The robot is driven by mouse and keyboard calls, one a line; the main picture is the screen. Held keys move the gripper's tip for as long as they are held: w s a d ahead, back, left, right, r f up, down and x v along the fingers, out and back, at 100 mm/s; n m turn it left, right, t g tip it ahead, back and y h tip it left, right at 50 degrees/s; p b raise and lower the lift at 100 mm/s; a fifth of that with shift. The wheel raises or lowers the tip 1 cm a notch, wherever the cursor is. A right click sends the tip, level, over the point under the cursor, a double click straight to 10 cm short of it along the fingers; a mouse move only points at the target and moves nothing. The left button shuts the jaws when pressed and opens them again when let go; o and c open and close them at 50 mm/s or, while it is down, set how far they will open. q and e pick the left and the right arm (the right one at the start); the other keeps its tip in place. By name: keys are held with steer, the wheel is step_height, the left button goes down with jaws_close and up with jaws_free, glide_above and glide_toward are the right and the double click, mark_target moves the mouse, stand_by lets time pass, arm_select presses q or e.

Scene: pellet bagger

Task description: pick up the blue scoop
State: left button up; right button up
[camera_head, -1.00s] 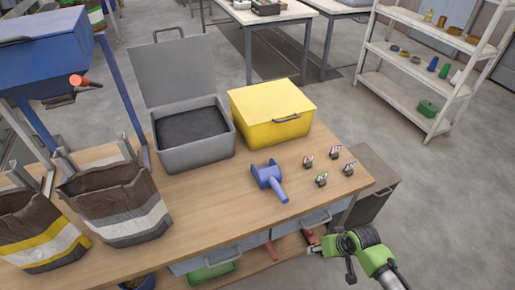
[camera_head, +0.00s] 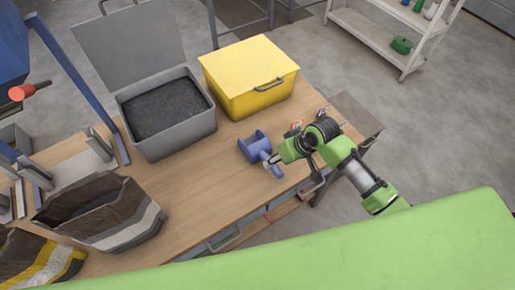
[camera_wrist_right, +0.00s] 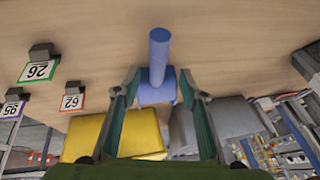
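The blue scoop (camera_head: 255,148) lies on the wooden table in front of the yellow box, its handle towards the table's front edge. My right gripper (camera_head: 269,162) is at the scoop's handle in the head view and partly covers it. In the right wrist view, the scoop (camera_wrist_right: 158,88) shows between the two spread fingers of my right gripper (camera_wrist_right: 160,77), its round handle pointing up the picture. The fingers are open, with a gap visible on each side of the handle. My left gripper is not in view.
A yellow lidded box (camera_head: 250,75) and an open grey bin (camera_head: 168,110) of dark pellets stand behind the scoop. Several numbered tags, such as 26 (camera_wrist_right: 38,70), stand beside my right gripper. Bare table (camera_head: 200,190) lies left of the scoop.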

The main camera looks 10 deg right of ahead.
mark_target(264, 157)
steer(key=shift+w+a+f, duration=0.25)
steer(key=shift+w+f, duration=0.1)
steer(key=shift+f, duration=0.35)
steer(key=shift+w+a+f+p, duration=0.1)
steer(key=shift+w+f+p, duration=0.05)
steer(key=shift+f+p, duration=0.2)
steer(key=p+x, duration=0.1)
steer(key=x, duration=0.3)
steer(key=shift+w, duration=0.15)
steer(key=shift+c, duration=0.8)
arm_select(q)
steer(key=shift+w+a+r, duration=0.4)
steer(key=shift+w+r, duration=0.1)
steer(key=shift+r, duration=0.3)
arm_select(e)
jaws_close()
